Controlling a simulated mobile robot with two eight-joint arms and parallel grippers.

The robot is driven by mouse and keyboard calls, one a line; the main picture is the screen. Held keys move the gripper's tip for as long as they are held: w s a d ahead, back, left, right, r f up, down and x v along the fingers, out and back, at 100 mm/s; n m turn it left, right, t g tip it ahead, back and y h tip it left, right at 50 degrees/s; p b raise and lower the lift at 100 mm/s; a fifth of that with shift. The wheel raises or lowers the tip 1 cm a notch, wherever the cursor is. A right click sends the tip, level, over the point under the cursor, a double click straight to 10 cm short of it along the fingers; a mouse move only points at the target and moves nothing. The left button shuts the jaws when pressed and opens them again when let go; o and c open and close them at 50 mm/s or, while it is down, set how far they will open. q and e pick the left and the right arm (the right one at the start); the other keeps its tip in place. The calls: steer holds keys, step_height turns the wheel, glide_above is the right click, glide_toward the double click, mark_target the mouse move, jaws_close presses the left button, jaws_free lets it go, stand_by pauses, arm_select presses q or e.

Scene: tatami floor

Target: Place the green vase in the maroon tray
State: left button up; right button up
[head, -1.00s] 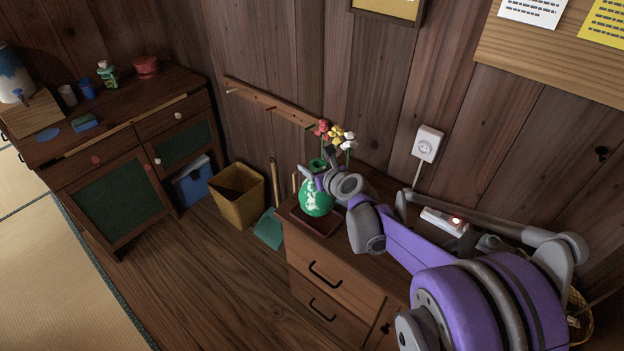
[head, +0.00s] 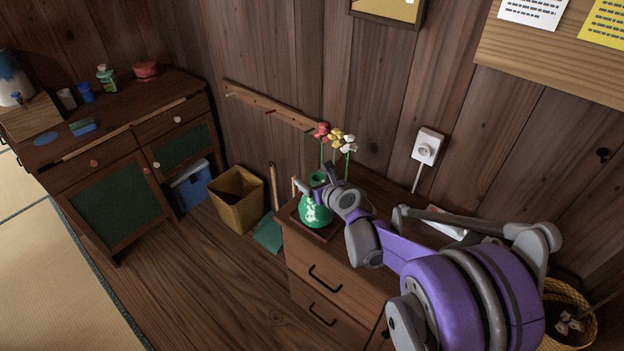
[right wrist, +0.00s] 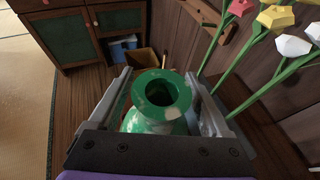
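The green vase (head: 316,209) has a white pattern and stands upright on the dark tray, on top of a wooden drawer cabinet. The maroon tray (head: 299,225) is mostly hidden by the vase and my arm. My right gripper (head: 316,186) is at the vase's neck. In the right wrist view the vase (right wrist: 160,95) sits between the two fingers of my right gripper (right wrist: 158,80), which lie close on both sides of the rim. A clear gap at the neck is hard to make out. My left gripper is not in view.
Red, yellow and white flowers (head: 336,138) stand just behind the vase by the wall. A peg rail (head: 272,105) and a socket (head: 427,146) are on the wall. A yellow bin (head: 238,200) is left of the cabinet. Another cabinet (head: 110,200) stands at the far left.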

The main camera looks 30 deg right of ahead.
steer(key=shift+r, duration=0.1)
steer(key=shift+s+r, duration=0.2)
steer(key=p+v, duration=0.1)
steer(key=v, duration=1.1)
steer(key=s+a+f+n+g+y, duration=0.1)
steer(key=s+a+f+n+g, duration=0.1)
steer(key=s+a+n, duration=0.35)
steer(key=s+a+f+n+g+y, duration=0.1)
steer(key=s+a+f+n+g, duration=0.1)
steer(key=a+n, duration=0.65)
steer(key=s+f+n+g+h, duration=0.1)
steer(key=s+f+n+g, duration=0.1)
steer(key=s+n, duration=0.5)
steer(key=s+f+n+g+h, duration=0.1)
steer(key=s+n, duration=0.6)
steer(key=n, duration=0.8)
steer(key=shift+f+g, duration=0.7)
steer(key=shift+f, duration=0.1)
steer(key=shift+s+d, duration=0.1)
